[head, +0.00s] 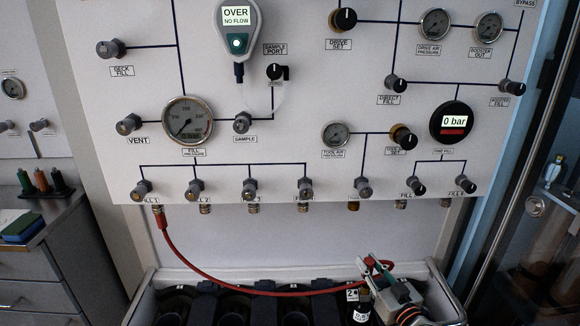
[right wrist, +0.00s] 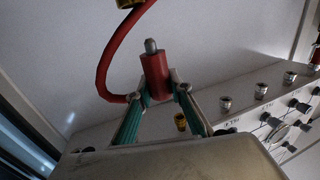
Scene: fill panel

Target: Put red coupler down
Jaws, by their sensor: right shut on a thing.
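The red coupler (right wrist: 156,76) is a red cylinder with a grey metal tip, held between the green-padded fingers of my right gripper (right wrist: 158,92). In the head view my right gripper (head: 378,266) is at the lower right, below the panel and above the trough of dark round slots. A red hose (head: 225,284) runs from the first fill port (head: 162,218) at the panel's lower left, sags, and rises to the gripper. In the head view the fingers hide most of the coupler. My left gripper is not in view.
The panel (head: 240,170) carries gauges, knobs and a row of lower ports. A trough with dark round slots (head: 240,304) lies below it. A small labelled bottle (head: 362,305) stands close to my right gripper. A drawer cabinet (head: 40,270) is at left, a glass door at right.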

